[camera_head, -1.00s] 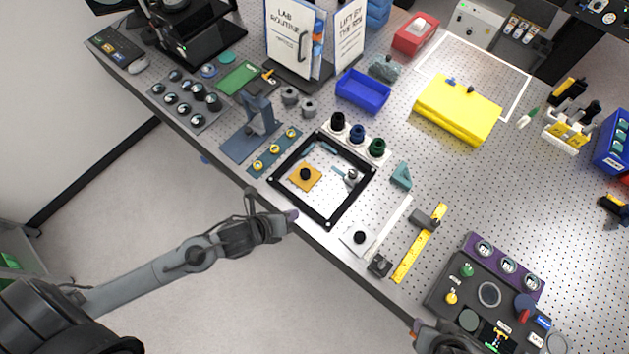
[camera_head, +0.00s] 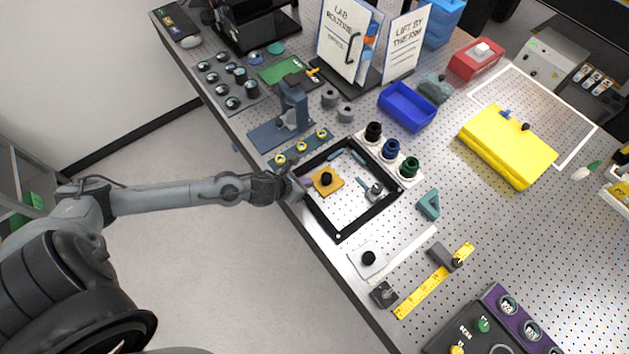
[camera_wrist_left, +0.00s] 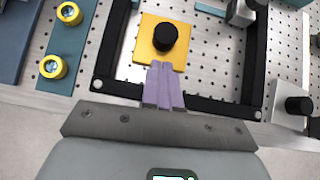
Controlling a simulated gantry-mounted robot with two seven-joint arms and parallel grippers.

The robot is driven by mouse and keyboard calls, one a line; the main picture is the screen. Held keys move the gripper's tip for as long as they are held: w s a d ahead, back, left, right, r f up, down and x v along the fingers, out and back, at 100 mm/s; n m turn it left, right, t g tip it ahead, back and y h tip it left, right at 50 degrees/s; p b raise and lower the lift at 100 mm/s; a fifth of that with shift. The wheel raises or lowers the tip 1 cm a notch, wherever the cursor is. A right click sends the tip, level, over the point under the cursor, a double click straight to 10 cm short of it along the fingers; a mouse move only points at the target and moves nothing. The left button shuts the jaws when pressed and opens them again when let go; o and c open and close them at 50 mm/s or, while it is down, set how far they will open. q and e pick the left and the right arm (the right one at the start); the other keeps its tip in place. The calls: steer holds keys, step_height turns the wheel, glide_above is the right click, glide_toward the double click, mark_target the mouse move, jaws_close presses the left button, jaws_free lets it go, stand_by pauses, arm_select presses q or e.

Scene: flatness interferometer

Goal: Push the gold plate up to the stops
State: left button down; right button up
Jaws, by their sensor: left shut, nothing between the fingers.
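The gold plate (camera_head: 334,188) is a small square with a black knob on top, lying inside a black square frame (camera_head: 340,233). It shows large in the left wrist view (camera_wrist_left: 147,40). Slim teal bars (camera_head: 357,157) lie inside the frame, beyond the plate; I cannot tell for sure which are the stops. A gap shows between the plate and the bars. My left gripper (camera_head: 307,183) is shut and empty. Its purple fingertips (camera_wrist_left: 161,68) reach over the frame's near side to the plate's near edge; contact is not clear. My right gripper is out of view.
A small silver clamp (camera_head: 375,191) stands inside the frame. A teal strip with yellow rings (camera_head: 301,148) lies left of the frame. Black, blue and green knobs (camera_head: 391,150) stand behind it. A pale plate with a black knob (camera_head: 368,258) lies in front, right.

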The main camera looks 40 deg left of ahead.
mark_target(321, 181)
arm_select(q)
steer(key=shift+x, duration=2.55)
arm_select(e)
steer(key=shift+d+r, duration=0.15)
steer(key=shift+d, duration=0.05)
